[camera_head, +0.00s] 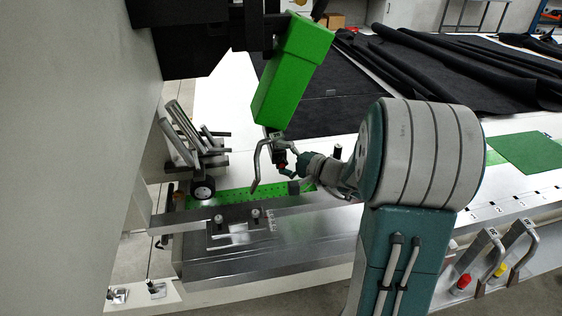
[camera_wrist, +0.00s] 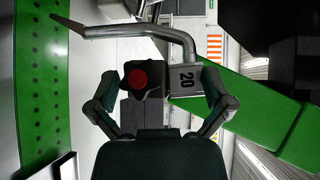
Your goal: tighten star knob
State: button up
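The star knob (camera_wrist: 138,80) is dark with a red round centre. It sits between the fingers of my gripper (camera_wrist: 159,78) in the wrist view, nearer the left finger. The fingers are spread apart, and neither clearly touches the knob. Beside the knob is a grey block marked 20 (camera_wrist: 186,78), with a bent metal handle (camera_wrist: 130,32) above it. In the head view my gripper (camera_head: 296,165) is at this fixture, below the green welder housing (camera_head: 292,75). A small red spot (camera_head: 282,164) shows there, and my wrist hides part of the fixture.
A green perforated strip (camera_head: 235,194) and a metal plate with bolts (camera_head: 240,228) lie below the fixture. Bent handles (camera_head: 183,135) stand at the left. Black fabric (camera_head: 430,75) covers the table behind. More handles (camera_head: 520,245) stand at lower right.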

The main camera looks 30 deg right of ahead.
aim_at(283, 159)
jog(key=shift+t, duration=0.5)
jog(key=r, duration=0.6)
jog(key=s+r, duration=0.1)
jog(key=r, duration=0.2)
jog(key=shift+d, duration=0.2)
jog(key=shift+w+a+f, duration=0.15)
jog(key=shift+a+f, duration=0.1)
jog(key=shift+f, duration=0.1)
jog(key=shift+f+n, duration=0.15)
jog(key=shift+n, duration=0.15)
jog(key=s+d+f+n+g+h, duration=0.1)
jog(key=s, duration=0.2)
jog(key=s+d+f+n+g+h, duration=0.1)
jog(key=s+f, duration=0.1)
jog(key=s, duration=0.1)
jog(key=s+d+f+n+g+h, duration=0.1)
jog(key=s+d+f, duration=0.1)
jog(key=shift+s+n, duration=0.4)
jog(key=shift+g, duration=0.3)
jog(key=x, duration=1.1)
jog(key=shift+s, duration=0.1)
jog(key=c, duration=1.2)
